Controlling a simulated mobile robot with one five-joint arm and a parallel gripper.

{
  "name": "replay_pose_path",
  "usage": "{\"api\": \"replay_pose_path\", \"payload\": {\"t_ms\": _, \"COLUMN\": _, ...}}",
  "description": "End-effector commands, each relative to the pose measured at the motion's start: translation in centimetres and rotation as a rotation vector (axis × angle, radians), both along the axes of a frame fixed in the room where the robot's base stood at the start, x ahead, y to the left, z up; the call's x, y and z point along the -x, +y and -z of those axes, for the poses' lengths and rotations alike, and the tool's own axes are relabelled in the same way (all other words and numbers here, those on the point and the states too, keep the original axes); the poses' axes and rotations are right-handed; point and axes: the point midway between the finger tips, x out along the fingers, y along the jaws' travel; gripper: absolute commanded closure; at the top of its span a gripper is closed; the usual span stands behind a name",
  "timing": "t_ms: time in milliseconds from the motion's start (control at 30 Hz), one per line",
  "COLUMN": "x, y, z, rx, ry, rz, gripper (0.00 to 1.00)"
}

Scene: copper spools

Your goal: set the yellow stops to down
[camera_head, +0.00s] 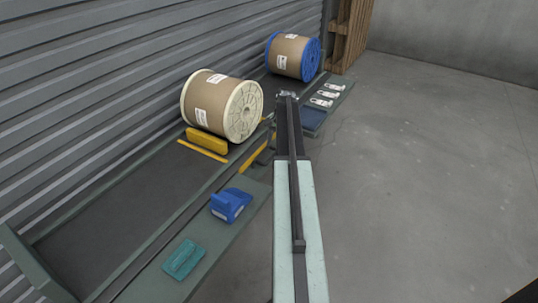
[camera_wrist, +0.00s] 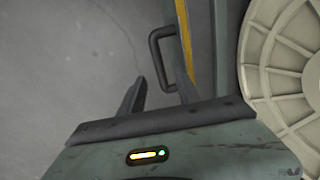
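A yellow stop block (camera_head: 207,141) stands up from the dark track, against the near side of the cream-flanged spool (camera_head: 243,112). A flat yellow strip (camera_head: 202,151) lies just in front of it. A yellow bar (camera_head: 258,153) runs along the track's right side and is partly hidden by my arm. In the wrist view, my gripper (camera_wrist: 160,76) has its two dark fingers apart, with nothing between them. A black handle (camera_wrist: 158,58) sits just beyond the fingers, on a green rail edge with a yellow stripe (camera_wrist: 184,40). The cream flange (camera_wrist: 285,75) fills the right side there.
A blue-flanged spool (camera_head: 293,56) stands farther along the track. A blue block (camera_head: 231,205) and a teal block (camera_head: 183,259) sit on the near side ledge. Several pale items (camera_head: 326,95) sit on the far ledge. Open concrete floor (camera_head: 430,160) lies to the right.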

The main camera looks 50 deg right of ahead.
Motion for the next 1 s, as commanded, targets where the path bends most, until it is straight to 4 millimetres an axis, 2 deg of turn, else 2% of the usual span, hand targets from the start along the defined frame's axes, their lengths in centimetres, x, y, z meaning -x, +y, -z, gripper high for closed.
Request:
{"api": "replay_pose_path", "payload": {"t_ms": 400, "x": -1.2, "y": 0.3, "z": 6.9, "rx": 0.0, "ry": 0.0, "rz": -0.001, "gripper": 0.6}}
{"api": "replay_pose_path", "payload": {"t_ms": 500, "x": -1.3, "y": 0.3, "z": 7.4, "rx": 0.0, "ry": 0.0, "rz": 0.0, "gripper": 0.6}}
{"api": "replay_pose_path", "payload": {"t_ms": 733, "x": -1.4, "y": 0.4, "z": 7.2, "rx": 0.0, "ry": 0.0, "rz": -0.001, "gripper": 0.6}}
{"api": "replay_pose_path", "payload": {"t_ms": 767, "x": -1.4, "y": 0.4, "z": 7.2, "rx": 0.0, "ry": 0.0, "rz": -0.001, "gripper": 0.63}}
{"api": "replay_pose_path", "payload": {"t_ms": 900, "x": -1.4, "y": 0.4, "z": 7.2, "rx": 0.0, "ry": 0.0, "rz": -0.001, "gripper": 1.0}}
{"api": "replay_pose_path", "payload": {"t_ms": 1000, "x": -1.4, "y": 0.4, "z": 7.2, "rx": 0.0, "ry": 0.001, "rz": -0.001, "gripper": 1.0}}
